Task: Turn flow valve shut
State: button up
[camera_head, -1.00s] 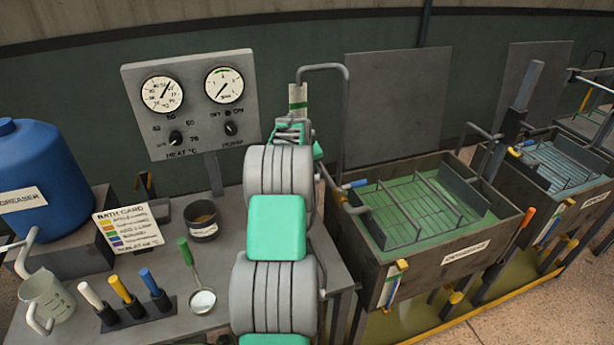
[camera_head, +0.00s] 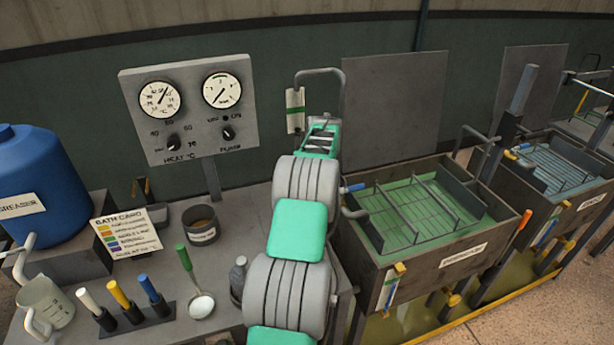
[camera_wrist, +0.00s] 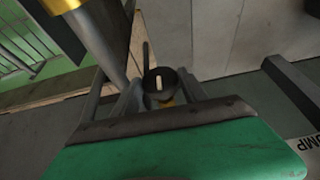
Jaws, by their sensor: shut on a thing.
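My gripper (camera_head: 324,120) is beside the bent grey pipe, to the right of the clear flow tube (camera_head: 296,110) with a green band. In the wrist view a small dark round knob (camera_wrist: 151,83) with a pale bar on its face sits between my two grey fingers, which are shut on it. I take this knob for the flow valve. The pale bar stands about upright in that view. A bit of brass colour shows just under the knob. In the head view my gripper and wrist hide the knob.
A panel with two gauges (camera_head: 188,108) stands to the left. The green-filled tank (camera_head: 455,262) with a wire rack is at the right. A blue-handled lever (camera_head: 352,188) is close to my arm. The bench holds a ladle (camera_head: 201,305), a pot and a jug.

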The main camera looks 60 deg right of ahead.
jog(key=o, duration=1.3)
jog(key=shift+o, duration=0.2)
jog(key=shift+w, duration=0.1)
jog(key=shift+r, duration=0.15)
jog(key=shift+r, duration=0.4)
jog(key=p+v, duration=0.2)
jog(key=v, duration=0.5)
jog(key=shift+f, duration=0.15)
jog(key=shift+a, duration=0.2)
